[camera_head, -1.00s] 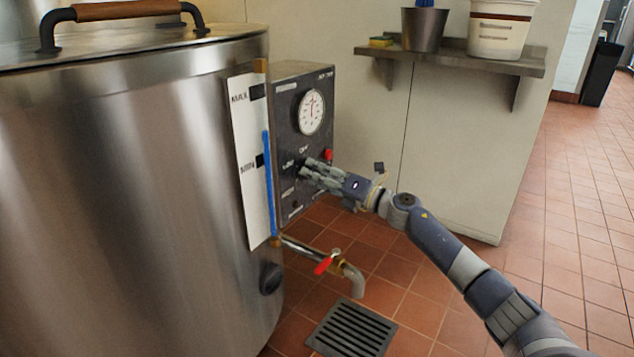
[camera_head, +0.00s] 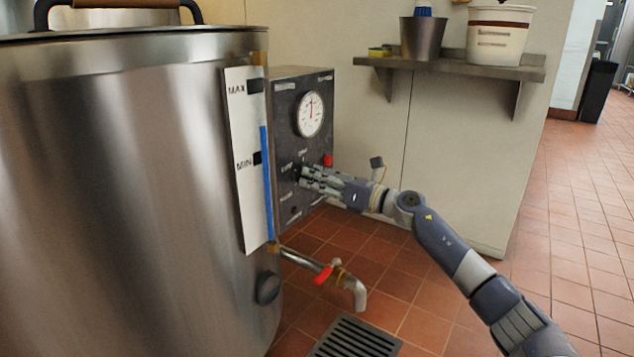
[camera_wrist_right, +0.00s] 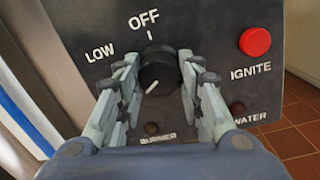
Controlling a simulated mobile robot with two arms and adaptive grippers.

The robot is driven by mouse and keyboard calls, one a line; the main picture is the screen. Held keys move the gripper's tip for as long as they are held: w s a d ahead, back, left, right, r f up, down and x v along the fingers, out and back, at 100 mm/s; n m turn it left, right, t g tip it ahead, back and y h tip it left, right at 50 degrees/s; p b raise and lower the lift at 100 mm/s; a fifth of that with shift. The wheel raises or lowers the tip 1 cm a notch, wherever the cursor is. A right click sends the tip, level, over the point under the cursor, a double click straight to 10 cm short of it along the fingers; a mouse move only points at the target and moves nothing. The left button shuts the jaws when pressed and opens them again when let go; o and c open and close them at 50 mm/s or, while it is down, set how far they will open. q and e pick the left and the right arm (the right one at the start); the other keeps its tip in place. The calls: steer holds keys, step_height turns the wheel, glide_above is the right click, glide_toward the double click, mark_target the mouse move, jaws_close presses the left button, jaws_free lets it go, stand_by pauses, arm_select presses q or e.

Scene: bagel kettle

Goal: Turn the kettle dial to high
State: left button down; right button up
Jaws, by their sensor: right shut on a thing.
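The kettle dial (camera_wrist_right: 158,72) is a black round knob on the dark control panel (camera_head: 287,105), fixed to the side of the big steel kettle (camera_head: 120,190). In the right wrist view OFF is printed above the dial and LOW to its upper left. The dial's white line points down and left, below the LOW label. No HIGH label is readable; fingers cover part of the panel. My right gripper (camera_wrist_right: 160,85) is shut on the dial, one finger on each side. In the head view the gripper (camera_head: 302,177) hides most of the dial. My left gripper is out of view.
A red IGNITE button (camera_wrist_right: 255,41) sits right of the dial. A white gauge (camera_head: 311,115) is above it. A drain tap with a red handle (camera_head: 324,274) sticks out below, over a floor grate (camera_head: 355,338). A wall shelf (camera_head: 455,66) holds a bucket and a tub.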

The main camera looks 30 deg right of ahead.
steer(key=shift+a+f, duration=0.1)
steer(key=shift+f, duration=0.15)
steer(key=o, duration=1.1)
steer(key=shift+c, duration=0.2)
steer(key=shift+r, duration=0.1)
steer(key=v, duration=1.2)
